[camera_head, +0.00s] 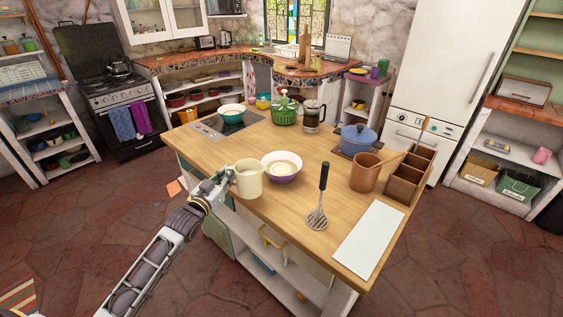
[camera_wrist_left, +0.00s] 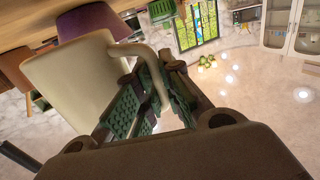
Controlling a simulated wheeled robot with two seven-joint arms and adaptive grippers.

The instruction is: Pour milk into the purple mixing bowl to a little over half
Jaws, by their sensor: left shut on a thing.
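A cream jug (camera_head: 249,181) is upright or nearly so at the counter's left front edge. I cannot tell whether its base touches the counter. My left gripper (camera_head: 218,188) is shut on its handle; the wrist view shows the fingers (camera_wrist_left: 150,104) around the handle (camera_wrist_left: 152,68) beside the jug's body (camera_wrist_left: 82,88). The purple mixing bowl (camera_head: 283,180) stands just right of the jug, white inside, with pale cream liquid in it. Its purple side also shows in the wrist view (camera_wrist_left: 92,20). No stream of milk shows between them. My right gripper is out of view.
On the wooden counter (camera_head: 225,148) are a whisk (camera_head: 318,217), a white board (camera_head: 369,240), a brown pot (camera_head: 365,174), a wooden divided box (camera_head: 410,175), a blue pot (camera_head: 357,139), a glass press (camera_head: 312,116), a green basket (camera_head: 284,115) and a teal bowl (camera_head: 232,113).

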